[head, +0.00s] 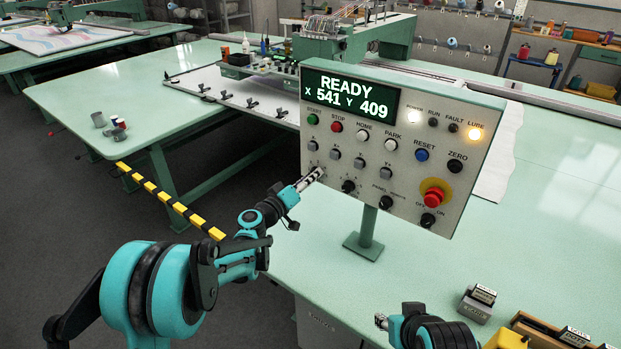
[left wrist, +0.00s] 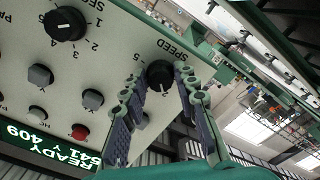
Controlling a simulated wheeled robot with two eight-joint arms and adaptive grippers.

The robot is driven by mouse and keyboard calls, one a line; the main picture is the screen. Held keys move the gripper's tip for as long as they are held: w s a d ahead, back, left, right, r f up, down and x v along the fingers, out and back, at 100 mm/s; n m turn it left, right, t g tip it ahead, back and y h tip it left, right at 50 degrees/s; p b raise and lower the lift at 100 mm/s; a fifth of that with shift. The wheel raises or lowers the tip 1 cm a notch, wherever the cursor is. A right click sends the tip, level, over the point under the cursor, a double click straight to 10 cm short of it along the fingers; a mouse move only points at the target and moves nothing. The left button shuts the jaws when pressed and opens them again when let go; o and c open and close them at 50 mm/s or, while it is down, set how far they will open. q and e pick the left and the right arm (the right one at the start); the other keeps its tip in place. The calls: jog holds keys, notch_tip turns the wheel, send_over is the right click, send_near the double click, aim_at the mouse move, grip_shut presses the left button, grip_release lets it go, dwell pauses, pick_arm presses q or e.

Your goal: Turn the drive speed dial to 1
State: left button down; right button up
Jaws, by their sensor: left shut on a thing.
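The control panel (head: 402,145) stands on a post on the pale green table, its display reading READY, X 541 Y 409. My left gripper (head: 316,174) is at the panel's lower left and hides the drive speed dial there in the head view. In the left wrist view the black speed dial (left wrist: 159,72) sits beneath the word SPEED, between the fingertips of my left gripper (left wrist: 160,80), which is shut on it. A white mark shows on the dial's lower side in that picture; some scale numbers are hidden. My right gripper (head: 382,321) is low in the head view, away from the panel.
Another black dial (head: 348,186) and a further dial (head: 385,202) are right of the speed dial, with a red emergency button (head: 432,199) beyond. Push buttons sit above. Small dark blocks (head: 478,302) and a wooden tray (head: 541,328) lie at the lower right.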

pick_arm(q)
jog(key=n, duration=1.1)
dwell(0.6)
jog(key=c, duration=1.2)
grip_release()
jog(key=shift+o, duration=0.2)
jog(key=v, duration=1.2)
